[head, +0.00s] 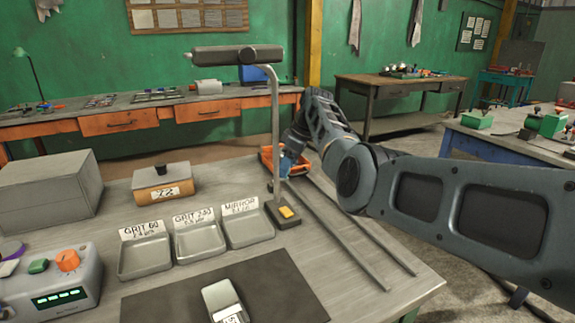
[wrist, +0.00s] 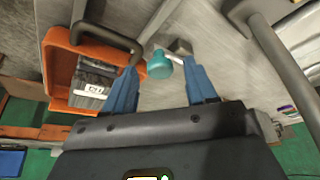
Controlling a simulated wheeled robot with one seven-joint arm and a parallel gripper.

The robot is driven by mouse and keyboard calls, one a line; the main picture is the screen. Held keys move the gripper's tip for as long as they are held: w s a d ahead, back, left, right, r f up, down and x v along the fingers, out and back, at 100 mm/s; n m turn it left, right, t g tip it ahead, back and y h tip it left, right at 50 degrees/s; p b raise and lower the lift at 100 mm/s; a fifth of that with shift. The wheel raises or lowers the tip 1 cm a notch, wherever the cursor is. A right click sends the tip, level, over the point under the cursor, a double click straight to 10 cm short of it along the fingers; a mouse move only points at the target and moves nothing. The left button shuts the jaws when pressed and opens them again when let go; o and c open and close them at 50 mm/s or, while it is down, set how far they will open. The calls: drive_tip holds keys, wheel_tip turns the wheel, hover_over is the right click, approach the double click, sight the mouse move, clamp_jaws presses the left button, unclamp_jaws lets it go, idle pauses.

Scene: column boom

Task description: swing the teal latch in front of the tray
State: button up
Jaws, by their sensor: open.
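The teal latch (wrist: 160,66) shows in the wrist view as a rounded teal knob on a short pale arm, which runs to a small grey block (wrist: 180,47). My gripper (wrist: 163,72) is open, with one blue finger on each side of the knob. Gaps show at both sides, and I cannot tell the depth between them. The orange tray (wrist: 62,38) lies left of the knob, with a dark handle (wrist: 95,32) and dark labelled contents (wrist: 93,80). In the head view the tray (head: 267,153) is partly hidden by my gripper (head: 287,165), and I cannot pick out the latch.
A lamp-like boom on a bent grey post (head: 275,130) stands just left of my gripper. Two rails (head: 335,240) run from the tray toward the front. Grit trays (head: 200,240), a grey box (head: 50,190) and a control unit (head: 50,285) stand at left.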

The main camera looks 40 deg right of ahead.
drive_tip(key=shift+r, duration=0.1)
drive_tip(key=v, duration=0.7)
drive_tip(key=shift+r, duration=0.25)
drive_tip(key=shift+s+d, duration=0.15)
